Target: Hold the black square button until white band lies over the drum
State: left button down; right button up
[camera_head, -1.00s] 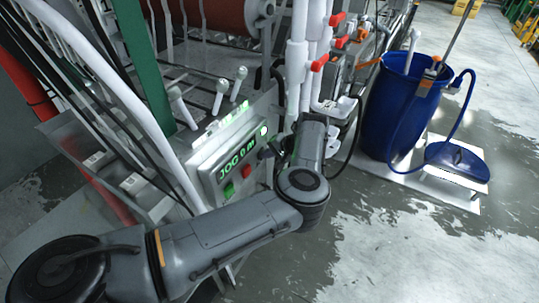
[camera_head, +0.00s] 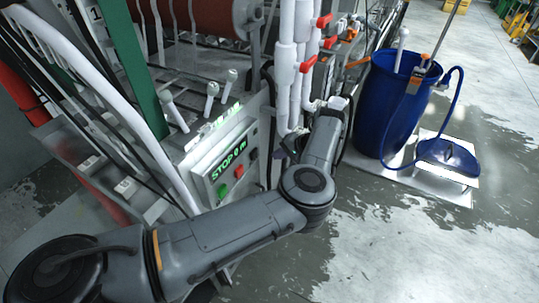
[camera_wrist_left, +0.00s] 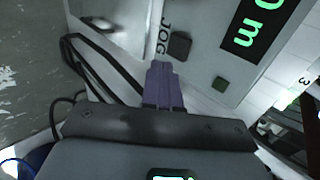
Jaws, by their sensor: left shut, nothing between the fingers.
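The black square button (camera_wrist_left: 180,45) sits on the grey control panel (camera_wrist_left: 205,62) next to the printed word JOG in the left wrist view. My left gripper (camera_wrist_left: 160,66) is shut and empty, its purple fingers just beside the button; I cannot tell whether they touch it. In the head view my left gripper (camera_head: 290,146) is small and dark at the panel's right side. The panel display (camera_head: 229,158) reads STOP 0 m. A red-brown drum (camera_head: 205,14) is at the top of the head view. I cannot make out a white band on it. My right gripper is not in view.
Green (camera_head: 223,190) and red (camera_head: 239,171) buttons are on the panel. White pipes (camera_head: 285,70) with red valve handles rise beside it. A blue barrel (camera_head: 388,105) stands at right on a tray. The wet floor in front is clear.

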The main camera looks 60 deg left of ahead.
pick_arm(q)
jog(key=shift+v, duration=2.3)
jog(key=shift+w, duration=0.1)
